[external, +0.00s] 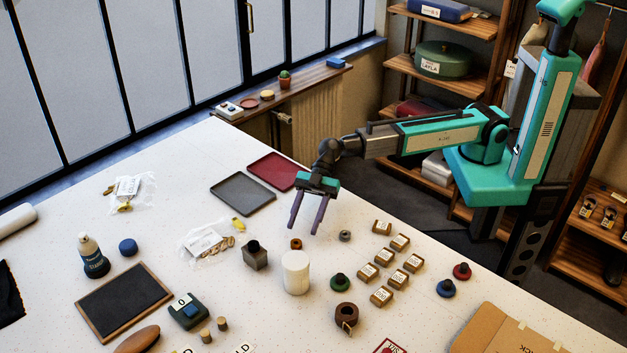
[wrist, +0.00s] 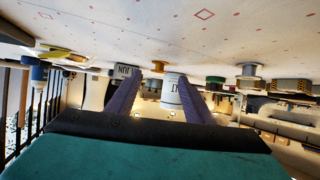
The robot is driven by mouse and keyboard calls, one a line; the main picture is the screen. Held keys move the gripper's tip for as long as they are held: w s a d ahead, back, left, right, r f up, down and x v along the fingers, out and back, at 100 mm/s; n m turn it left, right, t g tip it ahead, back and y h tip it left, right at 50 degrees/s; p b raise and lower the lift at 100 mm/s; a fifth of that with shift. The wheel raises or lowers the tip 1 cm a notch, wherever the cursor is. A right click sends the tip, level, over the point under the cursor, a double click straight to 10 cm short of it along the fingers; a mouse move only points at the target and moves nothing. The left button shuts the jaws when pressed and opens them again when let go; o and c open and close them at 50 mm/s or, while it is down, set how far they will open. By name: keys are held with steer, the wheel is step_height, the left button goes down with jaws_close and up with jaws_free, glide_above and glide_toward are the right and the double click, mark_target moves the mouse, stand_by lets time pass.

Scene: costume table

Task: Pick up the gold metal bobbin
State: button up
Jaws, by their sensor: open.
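My gripper (external: 304,228) hangs above the table behind these pieces, fingers down, open and empty. In the wrist view its two fingers (wrist: 158,92) reach toward the objects, apart from each other.
The white jar (external: 295,272) and dark bottle (external: 255,255) stand close to the orange-gold piece. A green spool (external: 340,281) and several labelled small boxes (external: 383,296) lie to the right. Grey (external: 243,194) and red (external: 272,171) trays lie at the back.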

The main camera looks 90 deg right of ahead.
mark_target(295, 244)
steer(key=x, duration=0.2)
steer(key=p+x, duration=0.1)
steer(key=shift+w+a+p, duration=0.25)
steer(key=shift+a+p, duration=0.05)
steer(key=shift+a, duration=0.05)
steer(key=shift+w+a+f, duration=0.15)
steer(key=shift+a+f, duration=0.15)
steer(key=shift+a, duration=0.15)
steer(key=shift+c, duration=0.4)
steer(key=c, duration=1)
